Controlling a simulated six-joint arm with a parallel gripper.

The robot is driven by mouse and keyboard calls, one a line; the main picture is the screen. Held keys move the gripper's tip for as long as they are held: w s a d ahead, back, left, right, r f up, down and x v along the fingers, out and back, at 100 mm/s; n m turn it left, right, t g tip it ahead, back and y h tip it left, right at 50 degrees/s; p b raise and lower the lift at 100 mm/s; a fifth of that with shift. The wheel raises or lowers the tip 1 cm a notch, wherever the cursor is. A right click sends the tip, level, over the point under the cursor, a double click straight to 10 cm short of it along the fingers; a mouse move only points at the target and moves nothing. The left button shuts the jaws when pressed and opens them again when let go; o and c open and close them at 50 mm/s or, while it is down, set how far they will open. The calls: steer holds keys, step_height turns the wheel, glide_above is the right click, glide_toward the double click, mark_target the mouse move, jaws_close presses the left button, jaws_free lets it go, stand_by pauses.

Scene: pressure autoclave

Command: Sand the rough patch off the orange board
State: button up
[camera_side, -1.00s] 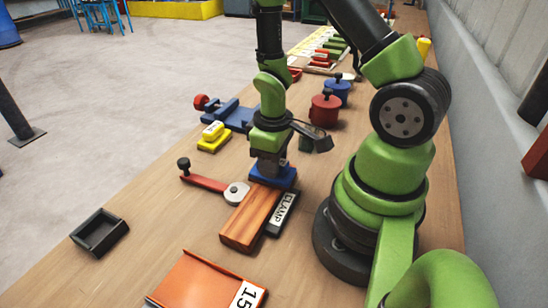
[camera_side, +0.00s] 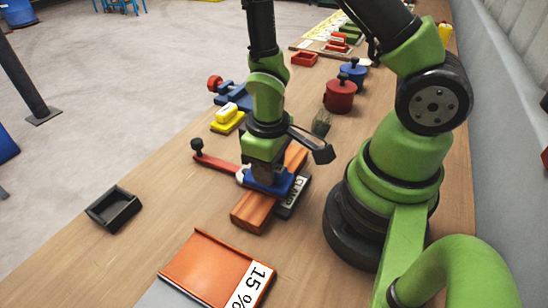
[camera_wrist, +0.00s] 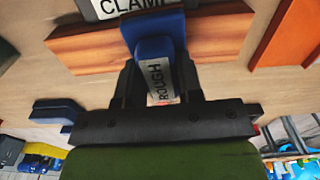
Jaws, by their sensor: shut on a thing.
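The orange wooden board (camera_side: 252,213) lies on the bench, also seen in the wrist view (camera_wrist: 85,50). My gripper (camera_side: 266,172) is shut on a blue block (camera_side: 275,186) with a label reading ROUGH (camera_wrist: 160,80). The block sits on the board's middle, with bare wood showing before and behind it. The red clamp arm (camera_side: 216,163) with a black knob reaches the board from the left. A dark block labelled CLAMP (camera_side: 294,198) lies along the board's right side. No rough patch can be made out; the wood under the block is hidden.
An orange tray marked 15 % (camera_side: 205,268) lies in front. A black open box (camera_side: 114,208) stands at left. Behind are a yellow block (camera_side: 228,117), a blue vise-like tool (camera_side: 236,97), a brush (camera_side: 321,122), a red pot (camera_side: 340,95) and a blue pot (camera_side: 353,73).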

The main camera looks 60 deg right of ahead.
steer(key=shift+a, duration=1.95)
steer(key=shift+f, duration=0.1)
jaws_close()
steer(key=shift+d, duration=5.7)
step_height(320, 180, up, 6)
